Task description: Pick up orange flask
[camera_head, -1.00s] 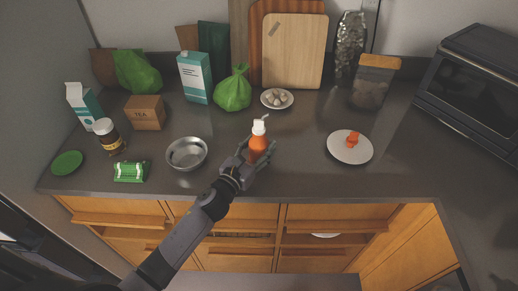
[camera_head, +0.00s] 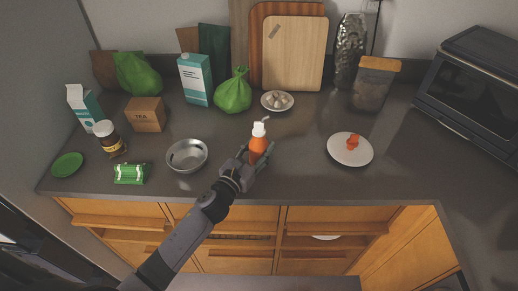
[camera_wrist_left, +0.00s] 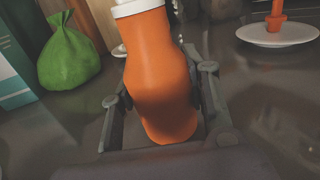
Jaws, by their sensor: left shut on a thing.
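The orange flask (camera_head: 258,144) has a white cap and stands roughly upright near the middle of the counter in the head view. In the left wrist view the flask (camera_wrist_left: 160,75) fills the middle, its white top cut off by the upper edge. My left gripper (camera_head: 252,163) is shut on the flask, with a finger on each side of its body. The wrist view also shows the left gripper (camera_wrist_left: 165,110) around it. Whether the flask's base touches the counter is hard to tell. My right gripper is not in view.
A metal bowl (camera_head: 187,155) stands left of the flask. A white plate (camera_head: 350,160) with a small orange item is to the right. A garlic plate (camera_head: 277,107) and a green bag (camera_head: 233,91) are behind. Counter between flask and white plate is clear.

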